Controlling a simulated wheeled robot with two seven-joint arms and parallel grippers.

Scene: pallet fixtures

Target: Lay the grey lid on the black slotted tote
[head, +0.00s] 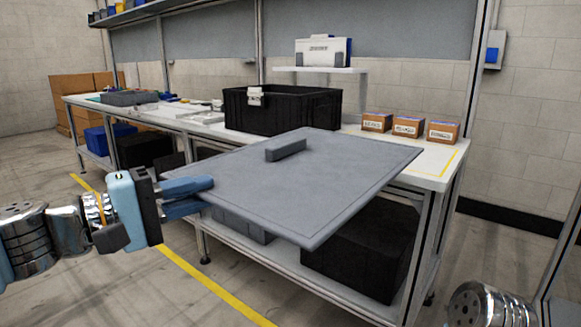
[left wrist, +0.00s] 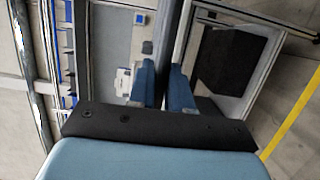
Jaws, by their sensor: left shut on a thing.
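The grey lid (head: 300,180) is a large flat panel with a raised bar handle (head: 286,149) on top. My left gripper (head: 208,191) is shut on the lid's left edge and holds it in the air in front of the workbench. In the left wrist view the lid (left wrist: 176,45) shows edge-on between the two blue fingers (left wrist: 162,85). The black tote (head: 283,108) stands open-topped on the bench behind the lid, with a white label on its front. The lid hides part of the tote's lower front. My right gripper is not in view.
The white workbench (head: 433,160) carries three small cardboard boxes (head: 408,126) right of the tote. A grey tray (head: 129,98) and small parts lie at its left. A raised shelf (head: 320,70) holds a white case behind the tote. Black bins sit on the lower shelf.

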